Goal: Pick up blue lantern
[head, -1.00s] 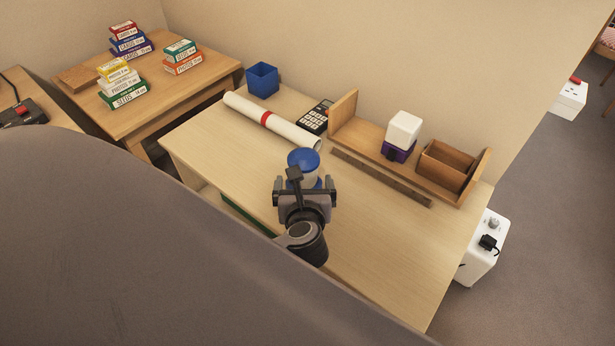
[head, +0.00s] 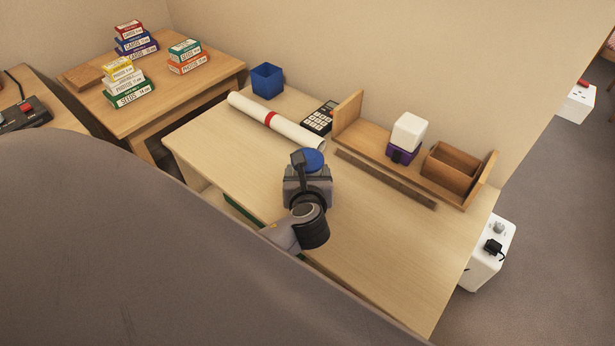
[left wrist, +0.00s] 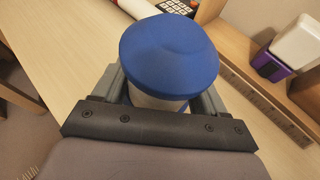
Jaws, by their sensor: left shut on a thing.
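The blue lantern (head: 314,160) has a round blue cap and a pale body. In the head view it is at the middle of the desk (head: 370,240), mostly hidden behind my left gripper (head: 308,178). In the left wrist view the lantern (left wrist: 170,55) fills the middle, its blue cap toward the camera. My left gripper (left wrist: 163,95) has one finger on each side of the pale body and is shut on it. The lantern's base is hidden, so I cannot tell whether it touches the desk. My right gripper is not in view.
A rolled white paper with a red band (head: 275,121), a calculator (head: 318,118) and a blue cup (head: 267,80) are behind the lantern. A wooden shelf (head: 416,172) holds a purple-and-white lantern (head: 405,138). A dark ruler (head: 385,179) lies before it. The desk's right front is clear.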

